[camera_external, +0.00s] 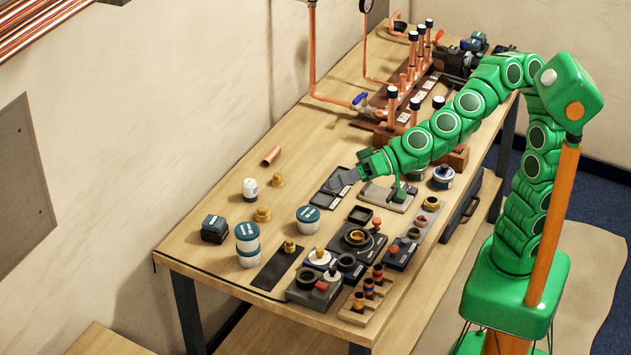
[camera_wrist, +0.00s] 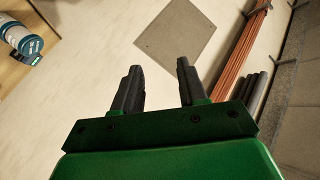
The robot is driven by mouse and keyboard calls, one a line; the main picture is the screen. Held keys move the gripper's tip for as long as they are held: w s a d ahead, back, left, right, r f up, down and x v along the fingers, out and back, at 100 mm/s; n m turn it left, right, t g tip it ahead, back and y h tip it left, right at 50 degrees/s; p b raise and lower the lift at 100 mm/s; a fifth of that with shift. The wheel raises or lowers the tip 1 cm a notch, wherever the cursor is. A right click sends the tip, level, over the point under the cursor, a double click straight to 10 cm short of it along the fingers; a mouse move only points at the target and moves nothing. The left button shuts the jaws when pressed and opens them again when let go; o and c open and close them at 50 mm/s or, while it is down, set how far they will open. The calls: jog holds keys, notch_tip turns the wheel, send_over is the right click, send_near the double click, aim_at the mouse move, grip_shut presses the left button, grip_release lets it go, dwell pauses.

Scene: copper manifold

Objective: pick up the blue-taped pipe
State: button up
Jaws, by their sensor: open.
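A small wooden rack (camera_external: 366,311) stands at the table's front right corner and holds short upright copper pieces with dark bands. The middle one (camera_external: 369,287) seems to carry a blue band, but the bands are too small to tell their colours surely. A loose copper pipe (camera_external: 271,156) lies on the table near the wall, with no tape visible on it.
Lidded tubs (camera_external: 247,240), a dark box (camera_external: 214,229) and brass fittings (camera_external: 263,214) stand at the left. Dark trays (camera_external: 372,247) of parts fill the front right. The copper manifold (camera_external: 405,110) stands at the back. Bare wood lies around the loose pipe.

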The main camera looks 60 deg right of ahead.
notch_tip(320, 180, down, 4)
jog(key=a+m+t+h, duration=0.2)
jog(key=a+m+h, duration=0.1)
jog(key=s+d+f+h, duration=0.4)
jog(key=s+f+h, duration=0.1)
jog(key=s+f, duration=0.2)
jog(key=s+d+f+h, duration=0.4)
jog(key=s+f+h, duration=0.2)
jog(key=f, duration=0.1)
jog(key=t, duration=0.1)
send_near(368, 287)
jog(key=w+d+f, duration=0.1)
jog(key=w+f, duration=0.1)
jog(key=shift+w+d+f, duration=0.25)
jog(key=shift+x, duration=3.8)
jog(key=shift+d+r, duration=0.15)
jog(key=shift+c, duration=0.4)
jog(key=c, duration=0.6)
